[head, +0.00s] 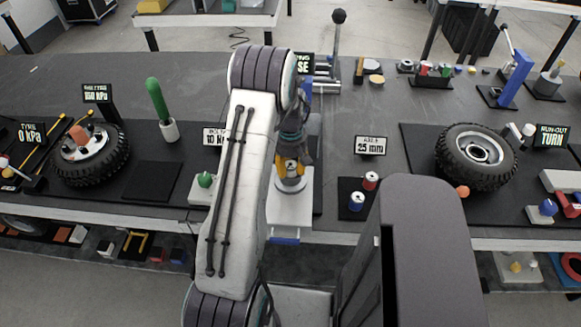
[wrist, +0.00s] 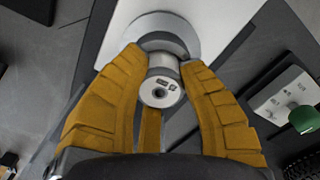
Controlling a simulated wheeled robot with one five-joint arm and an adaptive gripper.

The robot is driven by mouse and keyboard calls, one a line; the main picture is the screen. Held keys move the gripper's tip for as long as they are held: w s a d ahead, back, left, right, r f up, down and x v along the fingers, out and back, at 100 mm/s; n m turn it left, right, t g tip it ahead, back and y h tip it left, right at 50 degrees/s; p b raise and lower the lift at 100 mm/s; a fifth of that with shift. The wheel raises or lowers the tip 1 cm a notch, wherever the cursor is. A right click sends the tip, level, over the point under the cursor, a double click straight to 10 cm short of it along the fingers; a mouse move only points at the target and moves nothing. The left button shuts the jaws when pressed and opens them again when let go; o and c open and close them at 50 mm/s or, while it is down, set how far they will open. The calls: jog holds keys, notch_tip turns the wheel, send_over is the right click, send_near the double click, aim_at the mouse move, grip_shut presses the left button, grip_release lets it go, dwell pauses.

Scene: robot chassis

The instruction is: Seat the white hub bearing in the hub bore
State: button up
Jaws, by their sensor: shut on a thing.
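My gripper (head: 291,165) points down at a white block (head: 290,208) near the table's front edge, in the middle of the head view. In the wrist view its yellow fingers (wrist: 158,62) are closed around the white hub bearing (wrist: 160,92), a short cylinder with a small dark hole and marks on its end face. The round grey hub (wrist: 165,27) on the block lies just beyond the bearing. The hub (head: 291,184) also shows below the fingers in the head view. The bore is hidden behind the bearing, and I cannot tell whether the bearing is inside it.
A green knob (head: 205,179) is at the left. Tyres (head: 92,155) (head: 476,157) lie farther out on both sides.

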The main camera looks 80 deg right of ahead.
aim_at(291, 164)
jog(key=shift+f, duration=0.2)
jog(key=o, duration=1.1)
jog(key=shift+a+f, duration=0.15)
jog(key=shift+r+p, duration=0.35)
jog(key=shift+r, duration=0.1)
notch_tip(291, 164, up, 12)
jog(key=shift+r+b, duration=0.1)
jog(key=shift+b, duration=0.4)
